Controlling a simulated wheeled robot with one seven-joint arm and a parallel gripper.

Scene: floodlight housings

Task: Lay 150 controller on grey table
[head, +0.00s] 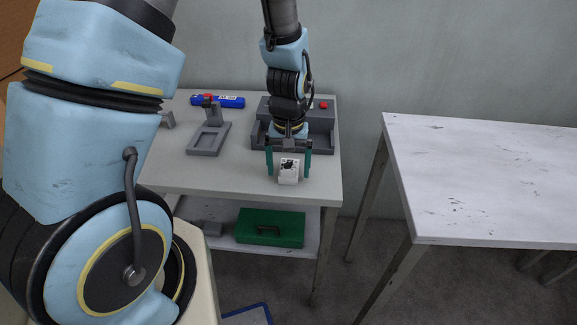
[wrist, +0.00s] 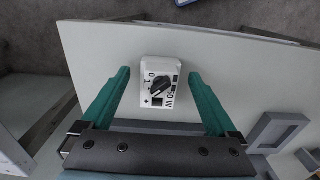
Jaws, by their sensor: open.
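The controller (head: 288,171) is a small white box with a black dial on the grey table (head: 240,181) at the left. In the wrist view its face (wrist: 149,72) shows the dial, 0 and 1 marks, a plus sign and lettering that reads 50 W, with any character before it unclear. My gripper (head: 289,174) is open above the table, pointing down. Its two green fingers stand on either side of the controller, with a gap on both sides in the wrist view (wrist: 160,74). I cannot tell the exact height of the fingertips.
Behind my gripper stands a grey fixture (head: 322,123) with a red button (head: 323,104). A green case (head: 270,228) lies on the lower shelf. A bare, worn whitish table (head: 480,180) stands right, across a gap.

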